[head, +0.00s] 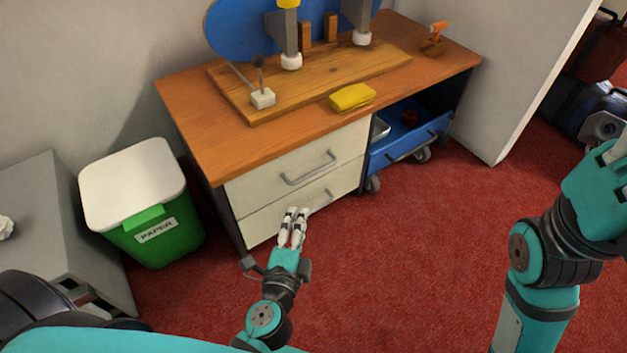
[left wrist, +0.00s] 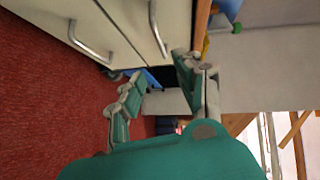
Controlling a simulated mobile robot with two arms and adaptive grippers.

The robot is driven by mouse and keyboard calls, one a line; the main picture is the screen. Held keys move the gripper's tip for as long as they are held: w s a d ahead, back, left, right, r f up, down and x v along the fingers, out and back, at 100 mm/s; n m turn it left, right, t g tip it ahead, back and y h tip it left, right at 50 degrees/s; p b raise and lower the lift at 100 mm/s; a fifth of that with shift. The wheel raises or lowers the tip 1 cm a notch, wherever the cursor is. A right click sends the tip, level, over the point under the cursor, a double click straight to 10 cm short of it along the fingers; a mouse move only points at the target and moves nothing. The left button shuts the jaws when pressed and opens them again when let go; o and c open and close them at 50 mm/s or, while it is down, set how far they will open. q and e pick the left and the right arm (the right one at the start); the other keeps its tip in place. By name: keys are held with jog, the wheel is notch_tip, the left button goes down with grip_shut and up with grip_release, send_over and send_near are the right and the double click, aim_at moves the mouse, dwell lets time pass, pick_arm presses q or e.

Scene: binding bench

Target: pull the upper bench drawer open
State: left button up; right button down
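The bench's upper drawer (head: 255,185) has a pale front that looks flush with the bench and a grey bar handle (head: 308,169). The lower drawer (head: 262,226) below it also looks shut. My left gripper (head: 295,212) is in front of the drawers and overlaps the lower front in the head view. In the left wrist view its fingers (left wrist: 160,80) are spread with nothing between them. The upper handle (left wrist: 158,30) and lower handle (left wrist: 88,42) both show there, apart from the fingers. My right gripper (head: 607,160) is at the right edge, partly cut off.
A green paper bin (head: 165,235) with a white lid stands left of the bench. A blue wheeled crate (head: 410,145) is under the bench at right. Red carpet (head: 430,230) is clear in front.

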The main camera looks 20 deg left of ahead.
aim_at(314, 172)
pick_arm(q)
jog(key=w, duration=0.5)
jog(key=w+a+f, duration=0.1)
jog(key=w, duration=0.5)
jog(key=w+a+f+b, duration=0.1)
jog(key=w, duration=0.4)
jog(key=shift+w+f, duration=0.15)
grip_shut()
jog(key=shift+d, duration=0.1)
